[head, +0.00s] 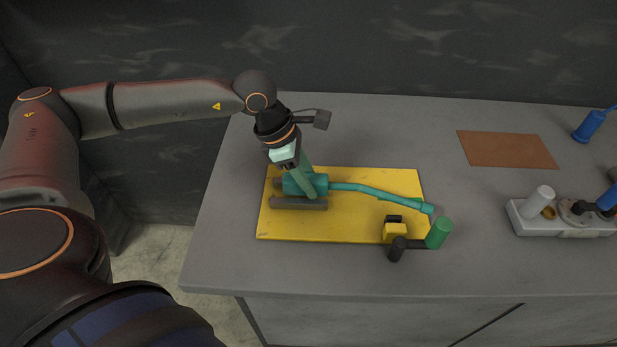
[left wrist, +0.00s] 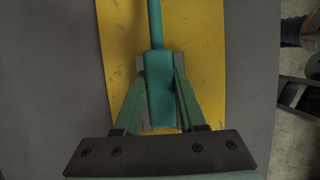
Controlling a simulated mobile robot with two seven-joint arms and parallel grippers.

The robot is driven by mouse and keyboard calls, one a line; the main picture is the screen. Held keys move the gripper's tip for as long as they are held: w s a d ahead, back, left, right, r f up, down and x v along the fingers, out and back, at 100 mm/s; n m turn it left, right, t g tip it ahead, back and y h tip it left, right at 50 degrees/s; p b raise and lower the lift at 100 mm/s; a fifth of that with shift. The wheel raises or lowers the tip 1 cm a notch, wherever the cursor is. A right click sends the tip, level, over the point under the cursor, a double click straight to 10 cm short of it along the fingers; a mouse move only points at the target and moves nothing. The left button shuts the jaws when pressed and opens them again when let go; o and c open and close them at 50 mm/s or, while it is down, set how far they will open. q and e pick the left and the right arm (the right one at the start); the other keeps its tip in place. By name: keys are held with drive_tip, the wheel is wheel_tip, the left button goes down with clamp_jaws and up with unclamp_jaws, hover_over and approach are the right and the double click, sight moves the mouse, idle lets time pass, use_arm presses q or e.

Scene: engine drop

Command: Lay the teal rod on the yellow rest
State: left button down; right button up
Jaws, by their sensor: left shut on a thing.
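The teal rod (head: 365,189) has a thick handle at its left end and a thin, slightly bent shaft running right. My left gripper (head: 308,188) is shut on the thick handle, with its green fingers on both sides. In the left wrist view the handle (left wrist: 159,88) lies between the fingertips (left wrist: 160,78). The rod is over a yellow board (head: 340,225). A small yellow block (head: 395,231) with a dark notched top stands near the board's front right, below the shaft's right end in the picture. Whether the rod touches anything below is unclear.
A grey block (head: 298,203) lies on the board beside the handle. A green cylinder (head: 438,232) on a black piece stands at the board's front right corner. A brown mat (head: 507,149) and a white fixture (head: 555,219) are farther right. Bare grey table lies between.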

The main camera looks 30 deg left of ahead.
use_arm(q)
drive_tip(key=shift+c, duration=2.4)
unclamp_jaws()
drive_tip(key=shift+f, duration=0.1)
drive_tip(key=shift+r+p, duration=0.9)
drive_tip(key=shift+p, duration=0.05)
drive_tip(key=b+v, duration=0.1)
drive_tip(key=v, duration=1)
drive_tip(key=shift+r, duration=0.2)
drive_tip(key=shift+s+a, duration=0.1)
drive_tip(key=shift+s, duration=0.05)
